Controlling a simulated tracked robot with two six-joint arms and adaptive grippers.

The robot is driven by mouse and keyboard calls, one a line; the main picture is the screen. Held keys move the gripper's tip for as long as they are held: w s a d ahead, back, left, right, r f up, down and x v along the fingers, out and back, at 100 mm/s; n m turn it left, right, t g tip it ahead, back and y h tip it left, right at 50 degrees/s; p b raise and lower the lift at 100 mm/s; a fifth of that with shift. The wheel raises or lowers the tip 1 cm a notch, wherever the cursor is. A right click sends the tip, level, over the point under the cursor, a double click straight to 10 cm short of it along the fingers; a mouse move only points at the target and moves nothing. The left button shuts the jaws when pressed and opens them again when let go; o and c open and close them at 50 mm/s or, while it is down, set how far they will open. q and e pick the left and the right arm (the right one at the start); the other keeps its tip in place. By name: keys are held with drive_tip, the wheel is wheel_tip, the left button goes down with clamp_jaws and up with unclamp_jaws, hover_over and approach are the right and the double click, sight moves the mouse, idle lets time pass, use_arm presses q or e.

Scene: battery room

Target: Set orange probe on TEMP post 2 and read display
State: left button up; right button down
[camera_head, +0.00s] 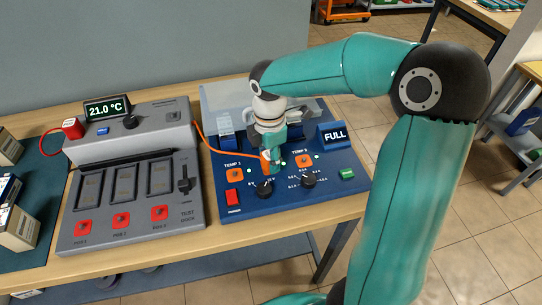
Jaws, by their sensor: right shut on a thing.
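My right gripper (269,157) points down over the blue panel (225,208) and is shut on the orange probe (265,165). The probe is small and partly hidden by the gripper; its orange cable (213,149) runs left to the grey tester (130,235). The probe is between the orange TEMP post on the left (234,175) and the one on the right (304,161), above a black knob (264,189). I cannot tell whether its tip touches the panel. The display (107,108) on the grey tester reads 21.0 °C. My left gripper is not in view.
A FULL sign (333,135) stands at the panel's back right. A second black knob (309,180), a red switch (232,197) and a green button (347,174) are on the panel. Boxes (17,228) stand far left.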

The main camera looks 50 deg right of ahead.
drive_tip(key=shift+f+b, duration=0.4)
drive_tip(key=shift+f, duration=0.2)
drive_tip(key=c, duration=0.9)
unclamp_jaws()
drive_tip(key=shift+c, duration=0.2)
drive_tip(key=shift+r, duration=0.15)
wheel_tip(320, 180, up, 11)
drive_tip(key=p, duration=0.9)
drive_tip(key=shift+w+p, duration=0.1)
drive_tip(key=shift+p, duration=0.2)
